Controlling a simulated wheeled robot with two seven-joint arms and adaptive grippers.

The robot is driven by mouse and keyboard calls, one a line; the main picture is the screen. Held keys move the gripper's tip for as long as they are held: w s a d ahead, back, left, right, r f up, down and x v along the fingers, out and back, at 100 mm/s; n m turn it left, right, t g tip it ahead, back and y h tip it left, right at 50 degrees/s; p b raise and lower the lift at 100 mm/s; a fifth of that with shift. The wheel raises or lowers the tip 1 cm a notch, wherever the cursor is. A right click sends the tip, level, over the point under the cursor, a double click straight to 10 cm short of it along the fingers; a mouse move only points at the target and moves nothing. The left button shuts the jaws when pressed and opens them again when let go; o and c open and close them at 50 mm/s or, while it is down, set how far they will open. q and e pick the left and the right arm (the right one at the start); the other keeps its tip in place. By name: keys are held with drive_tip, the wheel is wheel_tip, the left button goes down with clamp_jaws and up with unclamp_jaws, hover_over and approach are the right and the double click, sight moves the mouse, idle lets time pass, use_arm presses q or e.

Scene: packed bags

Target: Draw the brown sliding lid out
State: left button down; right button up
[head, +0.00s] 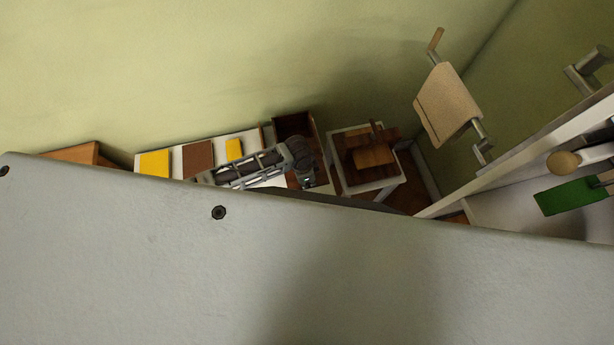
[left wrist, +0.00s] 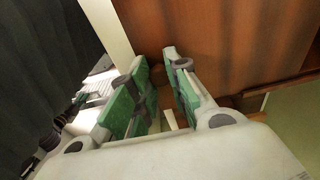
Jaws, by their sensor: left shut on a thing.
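My left gripper (head: 304,172) reaches in from the left beside a dark brown open-looking box (head: 290,126) on the white table. In the left wrist view, the green-padded fingers of this gripper (left wrist: 157,62) are close together, pointing at a wide brown panel (left wrist: 230,38), which I take to be the brown sliding lid. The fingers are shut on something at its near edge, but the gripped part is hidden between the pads. How far the lid stands out of the box cannot be told. My right gripper is in neither view.
Yellow (head: 154,164) and brown (head: 198,157) flat pieces lie on the white table. A small white table (head: 398,176) with brown wooden pieces stands to the right. A large grey surface (head: 300,270) blocks the lower view.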

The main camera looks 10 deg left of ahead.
use_arm(q)
drive_tip(key=shift+s+d+p, duration=0.25)
drive_tip(key=shift+s, duration=0.3)
drive_tip(key=shift+s+d+p, duration=0.2)
drive_tip(key=shift+s+p, duration=0.05)
drive_tip(key=shift+s, duration=0.25)
drive_tip(key=s+d, duration=0.3)
drive_tip(key=s, duration=0.5)
drive_tip(key=shift+d, duration=0.2)
idle(2.6)
